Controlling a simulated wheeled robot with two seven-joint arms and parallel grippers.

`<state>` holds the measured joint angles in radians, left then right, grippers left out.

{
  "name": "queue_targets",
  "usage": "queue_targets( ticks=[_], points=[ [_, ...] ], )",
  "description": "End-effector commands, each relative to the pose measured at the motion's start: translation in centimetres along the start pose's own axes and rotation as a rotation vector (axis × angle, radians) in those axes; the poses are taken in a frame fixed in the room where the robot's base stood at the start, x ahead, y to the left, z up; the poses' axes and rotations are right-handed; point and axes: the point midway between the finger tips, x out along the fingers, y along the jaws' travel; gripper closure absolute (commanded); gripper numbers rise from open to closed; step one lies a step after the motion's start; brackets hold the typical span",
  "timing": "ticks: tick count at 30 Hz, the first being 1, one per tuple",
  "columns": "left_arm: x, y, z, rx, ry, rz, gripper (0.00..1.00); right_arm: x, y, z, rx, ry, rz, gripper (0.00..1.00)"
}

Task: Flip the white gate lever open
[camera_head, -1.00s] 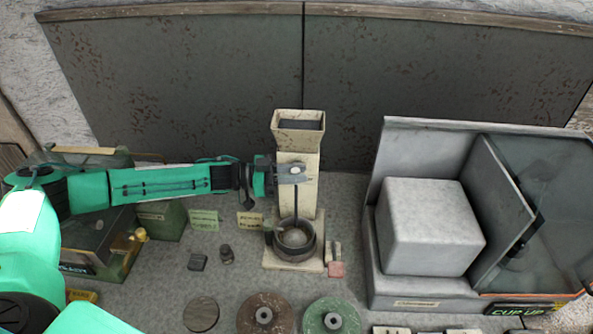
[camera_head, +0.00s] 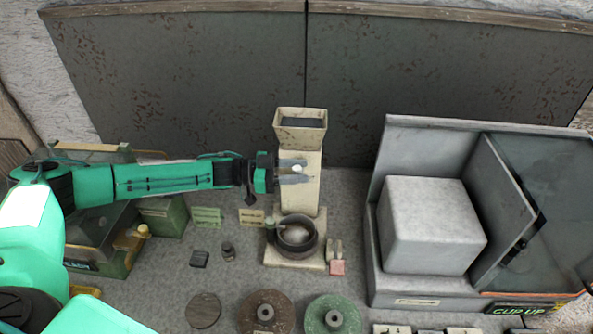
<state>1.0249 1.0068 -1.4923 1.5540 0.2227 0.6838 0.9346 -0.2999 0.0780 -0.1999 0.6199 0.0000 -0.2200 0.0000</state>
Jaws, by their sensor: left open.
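A cream tower (camera_head: 305,200) with a square hopper (camera_head: 301,124) on top stands at the middle back of the table. The white lever knob (camera_head: 297,170) shows small on the tower's front. My left gripper (camera_head: 294,171) reaches in from the left and is open. Its two grey fingers lie in front of the tower, one above and one below the knob, with the knob between them. Whether they touch it I cannot tell. The lever's shaft is hidden or too small to see. A dark round cup (camera_head: 296,249) stands on the tower's base below. My right gripper is not in view.
A grey case (camera_head: 414,292) holding a pale block (camera_head: 433,225) stands at the right. A green-framed box (camera_head: 101,253) is at the left under my arm. Small tags, dark pieces and round discs (camera_head: 332,316) lie in front. Bare table shows left of the tower base.

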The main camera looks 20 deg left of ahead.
Motion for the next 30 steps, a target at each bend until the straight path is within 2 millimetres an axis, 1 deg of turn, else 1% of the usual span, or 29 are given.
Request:
queue_targets(
  ticks=[5,8,15,21,25,30],
  points=[
    [-1.2,0.0,0.3,0.000,0.000,-0.002,0.57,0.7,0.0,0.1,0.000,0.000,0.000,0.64],
    [-2.8,-0.1,0.4,0.001,-0.001,-0.003,0.57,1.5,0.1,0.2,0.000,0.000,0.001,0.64],
    [-8.1,-0.1,0.6,0.001,-0.002,-0.005,0.57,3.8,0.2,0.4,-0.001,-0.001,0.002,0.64],
    [-11.7,-0.1,0.4,0.001,-0.001,-0.002,0.57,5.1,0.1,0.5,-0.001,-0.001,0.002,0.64],
    [-13.1,-0.1,0.2,0.000,0.000,-0.001,0.57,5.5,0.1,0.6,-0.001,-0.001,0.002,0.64],
    [-13.8,0.0,0.1,0.000,-0.001,0.000,0.57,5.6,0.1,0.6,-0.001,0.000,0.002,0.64]
  ],
)
